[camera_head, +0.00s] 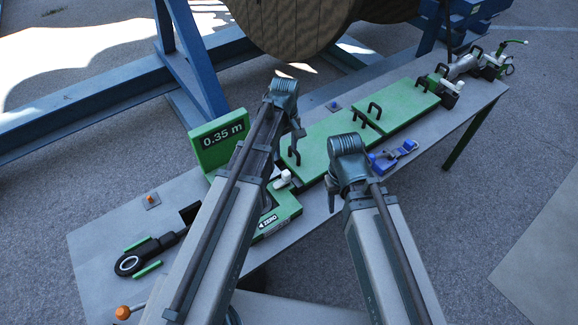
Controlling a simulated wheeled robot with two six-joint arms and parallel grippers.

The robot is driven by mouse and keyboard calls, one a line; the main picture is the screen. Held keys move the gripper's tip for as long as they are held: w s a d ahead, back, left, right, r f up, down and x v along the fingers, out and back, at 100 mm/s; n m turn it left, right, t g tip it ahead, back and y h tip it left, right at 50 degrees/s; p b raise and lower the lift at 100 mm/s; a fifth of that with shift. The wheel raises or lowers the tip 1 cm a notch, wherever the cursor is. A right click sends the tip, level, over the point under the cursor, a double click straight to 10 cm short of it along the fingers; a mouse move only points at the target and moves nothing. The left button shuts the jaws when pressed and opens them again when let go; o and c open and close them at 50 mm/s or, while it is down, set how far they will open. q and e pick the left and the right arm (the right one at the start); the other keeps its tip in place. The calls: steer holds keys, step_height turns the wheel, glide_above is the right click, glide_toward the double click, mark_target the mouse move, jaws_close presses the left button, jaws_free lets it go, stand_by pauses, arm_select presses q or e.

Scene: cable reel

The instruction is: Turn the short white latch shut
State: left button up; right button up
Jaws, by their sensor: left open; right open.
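A short white latch (283,179) sits at the upper right of the green measuring unit (287,210) marked ZERO; I cannot tell its exact angle. My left gripper (298,138) is open and empty, above and slightly right of the latch in the picture. My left arm hides part of the measuring unit. My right gripper (330,196) is open and empty, right of the latch and apart from it in the picture. Its fingers are small and partly hidden by its own wrist.
A green display (218,141) reading 0.35 m stands behind the unit. Green plates with black handles (398,102) run along the grey bench (100,235). A blue clamp-like item (393,156) lies near the front edge. A black ring tool (145,256) lies at left.

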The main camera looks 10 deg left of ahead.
mark_target(286, 172)
arm_select(q)
steer(key=shift+f, duration=0.15)
step_height(286, 172, down, 14)
steer(key=b, duration=1.3)
steer(key=shift+r+b, duration=0.2)
steer(key=shift+b, duration=0.2)
jaws_close()
